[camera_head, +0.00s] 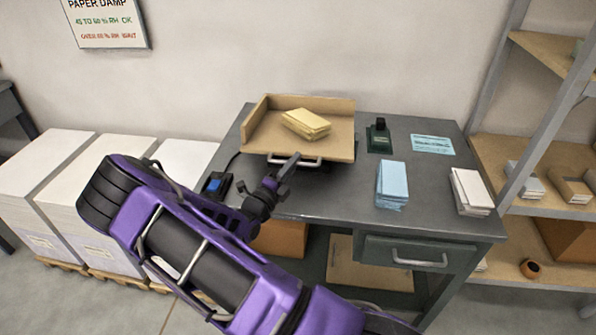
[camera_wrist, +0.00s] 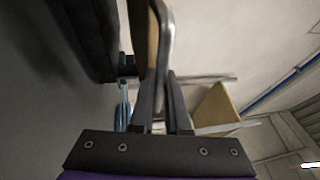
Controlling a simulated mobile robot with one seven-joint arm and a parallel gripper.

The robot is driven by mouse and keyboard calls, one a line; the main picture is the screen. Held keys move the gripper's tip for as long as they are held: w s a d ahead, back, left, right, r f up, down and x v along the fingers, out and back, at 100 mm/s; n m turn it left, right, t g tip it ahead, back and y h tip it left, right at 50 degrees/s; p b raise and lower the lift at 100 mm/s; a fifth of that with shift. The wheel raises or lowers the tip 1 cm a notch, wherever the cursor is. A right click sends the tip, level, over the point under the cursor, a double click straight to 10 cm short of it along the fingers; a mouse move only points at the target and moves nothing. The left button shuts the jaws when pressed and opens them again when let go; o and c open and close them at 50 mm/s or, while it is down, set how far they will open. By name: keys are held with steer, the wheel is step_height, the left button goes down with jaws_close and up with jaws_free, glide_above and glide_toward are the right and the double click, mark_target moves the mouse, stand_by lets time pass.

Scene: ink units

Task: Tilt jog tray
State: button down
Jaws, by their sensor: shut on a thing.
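The jog tray (camera_head: 338,144) is a tan board with raised walls at its left and back, set on the grey desk. A stack of yellow paper (camera_head: 305,123) lies on it, slightly uneven. A metal bar handle (camera_head: 308,163) runs along the tray's front edge; it also shows in the wrist view (camera_wrist: 168,38). In the wrist view my gripper (camera_wrist: 163,80) reaches up to the handle beside the tray's edge. The tray looks nearly level, but its exact tilt is hard to tell.
On the desk (camera_head: 330,205) are a blue paper stack (camera_head: 391,183), a white stack (camera_head: 470,190), a dark green stamp-like item (camera_head: 379,137), a light blue card (camera_head: 432,145) and a dark blue-screened device (camera_head: 216,185). Paper pallets (camera_head: 85,180) stand left; shelving (camera_head: 545,150) stands right.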

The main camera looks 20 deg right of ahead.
steer(key=shift+w+d+r+p, duration=0.15)
steer(key=shift+r+p, duration=0.35)
steer(key=shift+r, duration=0.4)
steer(key=shift+r+p, duration=0.4)
steer(key=shift+w+r, duration=0.15)
